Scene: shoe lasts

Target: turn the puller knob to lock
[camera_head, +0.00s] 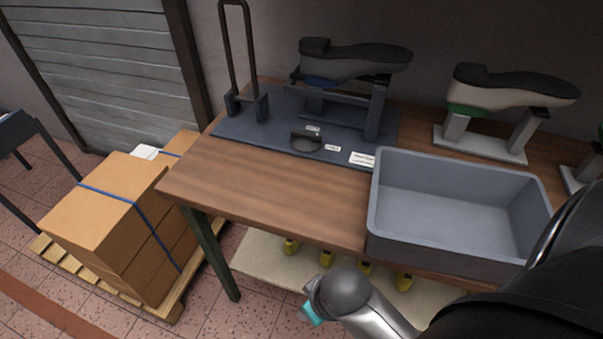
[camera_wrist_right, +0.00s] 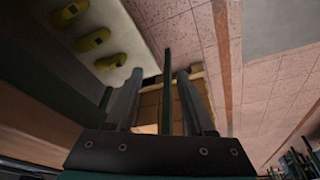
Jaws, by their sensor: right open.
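The puller knob (camera_head: 306,143) is a dark round dial with a raised grip. It sits near the front of the blue-grey base plate (camera_head: 240,130), with small white labels (camera_head: 332,148) beside it; their writing is too small to read. A dark shoe on a last (camera_head: 355,62) stands on the plate's support behind the knob. My right gripper (camera_wrist_right: 159,74) is open and empty in the right wrist view. In the head view my right arm is low in front of the table, away from the knob, and its fingers are hidden. My left gripper is not in view.
A grey bin (camera_head: 455,248) stands at the table's front right. Another shoe last (camera_head: 510,87) stands behind it. A tall dark handle frame (camera_head: 232,55) rises at the plate's left. The wooden tabletop (camera_head: 260,195) is clear in front of the plate. Boxes (camera_head: 110,215) sit left.

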